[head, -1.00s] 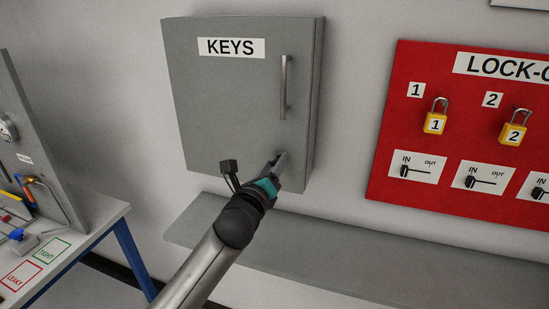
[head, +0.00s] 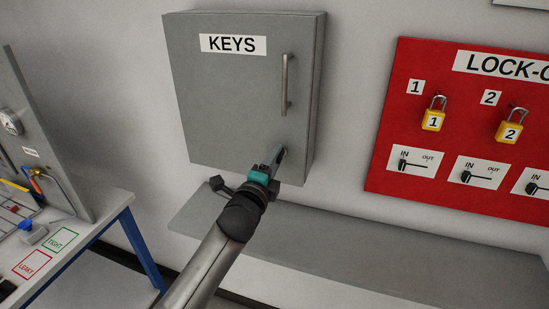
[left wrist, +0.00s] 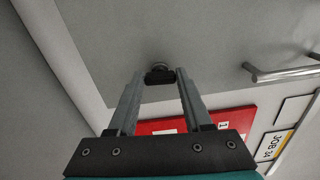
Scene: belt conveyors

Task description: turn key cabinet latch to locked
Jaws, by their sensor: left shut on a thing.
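The grey key cabinet (head: 235,100) hangs on the wall with its door shut, a KEYS label at the top and a vertical bar handle (head: 288,85). My left gripper (head: 280,155) is at the lower right of the door, below the handle. In the left wrist view, my left gripper (left wrist: 160,76) has its two fingertips on either side of the small dark latch (left wrist: 160,75), and is shut on it. In the head view the fingers hide the latch, and its locked or unlocked state cannot be read. My right gripper is not in view.
A grey shelf (head: 350,245) runs along the wall below the cabinet. A red lock-out board (head: 455,125) with yellow padlocks is at the right. A workbench (head: 95,225) with a panel stands at the left.

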